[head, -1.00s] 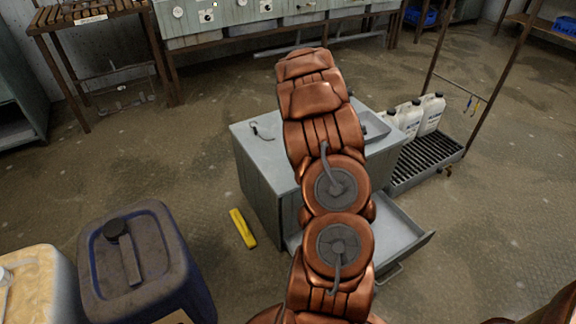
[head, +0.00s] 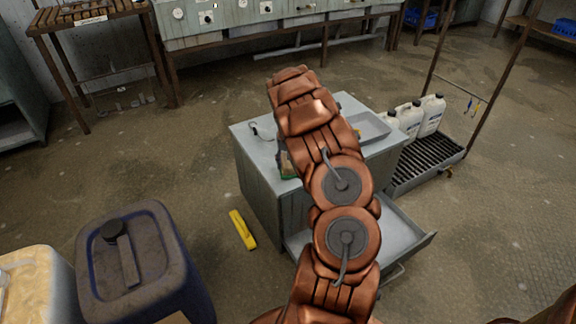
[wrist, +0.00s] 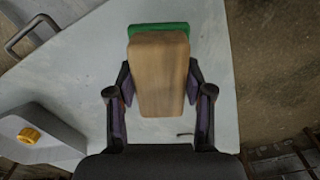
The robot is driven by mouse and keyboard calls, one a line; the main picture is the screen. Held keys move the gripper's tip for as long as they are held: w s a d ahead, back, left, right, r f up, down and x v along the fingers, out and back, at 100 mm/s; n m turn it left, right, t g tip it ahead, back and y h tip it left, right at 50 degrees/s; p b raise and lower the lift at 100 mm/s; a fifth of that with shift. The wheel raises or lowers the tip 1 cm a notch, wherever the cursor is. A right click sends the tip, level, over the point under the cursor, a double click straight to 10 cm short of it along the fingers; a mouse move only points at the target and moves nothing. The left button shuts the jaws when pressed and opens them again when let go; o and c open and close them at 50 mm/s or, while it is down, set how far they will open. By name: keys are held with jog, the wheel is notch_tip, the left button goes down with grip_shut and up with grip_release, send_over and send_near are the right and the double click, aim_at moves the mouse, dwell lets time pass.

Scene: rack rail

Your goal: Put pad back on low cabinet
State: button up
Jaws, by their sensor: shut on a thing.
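The pad (wrist: 160,75), a tan block with a green layer at its far end, is between the two fingers of my gripper (wrist: 160,84) in the wrist view. The fingers are shut on its sides. In the head view a small part of the pad (head: 287,165) shows left of my arm, over the front left part of the low cabinet (head: 262,185). The cabinet's pale grey top (wrist: 215,60) lies beneath the pad in the wrist view. I cannot tell whether the pad touches it. My arm hides the gripper in the head view.
A metal tray (head: 368,127) sits on the cabinet's right side. The cabinet's drawer (head: 395,240) is open. A yellow bar (head: 242,230) lies on the floor at left, near a dark blue jerrycan (head: 140,262). White jugs (head: 431,115) stand on a low rack (head: 425,168).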

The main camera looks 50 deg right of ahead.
jog(key=shift+f, duration=0.55)
jog(key=o, duration=1.1)
jog(key=shift+f, duration=0.1)
